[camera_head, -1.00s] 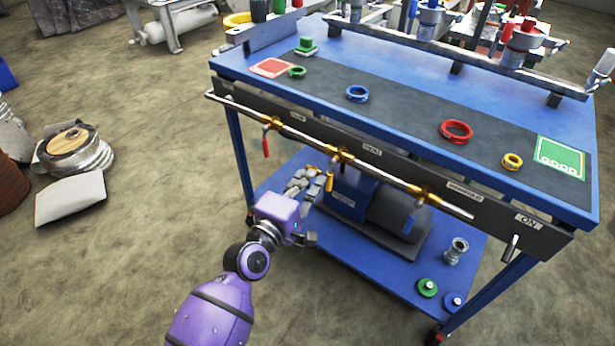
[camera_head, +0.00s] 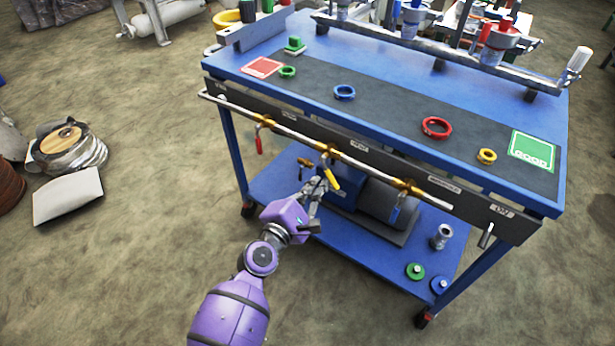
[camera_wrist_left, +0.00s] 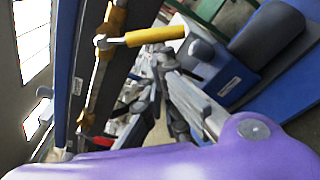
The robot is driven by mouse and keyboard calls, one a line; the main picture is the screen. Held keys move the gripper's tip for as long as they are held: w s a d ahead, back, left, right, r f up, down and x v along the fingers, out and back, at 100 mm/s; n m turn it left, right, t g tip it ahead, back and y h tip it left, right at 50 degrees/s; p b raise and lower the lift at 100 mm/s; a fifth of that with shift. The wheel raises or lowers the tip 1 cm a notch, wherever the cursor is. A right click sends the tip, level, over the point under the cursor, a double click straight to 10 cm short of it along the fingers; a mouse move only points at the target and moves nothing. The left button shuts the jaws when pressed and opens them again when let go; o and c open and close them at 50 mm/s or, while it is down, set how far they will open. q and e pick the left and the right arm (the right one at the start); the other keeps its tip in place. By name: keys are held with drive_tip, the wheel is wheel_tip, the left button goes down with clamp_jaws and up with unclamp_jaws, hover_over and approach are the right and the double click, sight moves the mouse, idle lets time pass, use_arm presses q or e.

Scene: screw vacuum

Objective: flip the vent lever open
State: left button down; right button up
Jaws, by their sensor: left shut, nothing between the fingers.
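The yellow lever (camera_head: 331,178) hangs below the middle brass valve of the pipe on the cart's front, beside a small label I take to be the vent label (camera_head: 358,146). It also shows in the left wrist view (camera_wrist_left: 156,36), reaching out from its brass valve. My left gripper (camera_head: 319,186) is shut and empty, just left of the lever's lower part. In the left wrist view, the fingers (camera_wrist_left: 161,62) lie close beside the lever; I cannot tell whether they touch it. My right gripper is not in view.
A red lever (camera_head: 258,143) hangs left of the yellow one and a blue lever (camera_head: 396,213) hangs right. The pipe (camera_head: 292,133) runs along the cart's front edge. A dark motor-like unit (camera_head: 385,205) sits on the lower shelf behind the gripper.

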sight(334, 184)
use_arm(q)
drive_tip(key=d+n+p, duration=0.1)
drive_tip(key=n+p, duration=0.1)
drive_tip(key=s+d+r+n+g+p, duration=0.1)
drive_tip(key=n+p, duration=0.1)
drive_tip(key=s+d+r+n+h+p, duration=0.1)
drive_tip(key=n+p, duration=0.2)
drive_tip(key=shift+s+d, duration=0.25)
drive_tip(key=shift+d, duration=0.1)
drive_tip(key=shift+s+d+r+n+g+p, duration=0.15)
drive_tip(key=shift+d+r+n+p, duration=0.05)
drive_tip(key=shift+n+p, duration=0.35)
drive_tip(key=shift+s+d+r+n+g+p, duration=0.15)
drive_tip(key=shift+n+p, duration=0.3)
drive_tip(key=shift+n, duration=0.1)
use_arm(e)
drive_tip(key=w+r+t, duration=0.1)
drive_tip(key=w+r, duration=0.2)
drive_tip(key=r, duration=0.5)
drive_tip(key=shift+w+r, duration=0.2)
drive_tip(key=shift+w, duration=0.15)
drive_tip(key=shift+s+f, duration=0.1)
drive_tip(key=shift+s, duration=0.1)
use_arm(q)
drive_tip(key=shift+f, duration=0.1)
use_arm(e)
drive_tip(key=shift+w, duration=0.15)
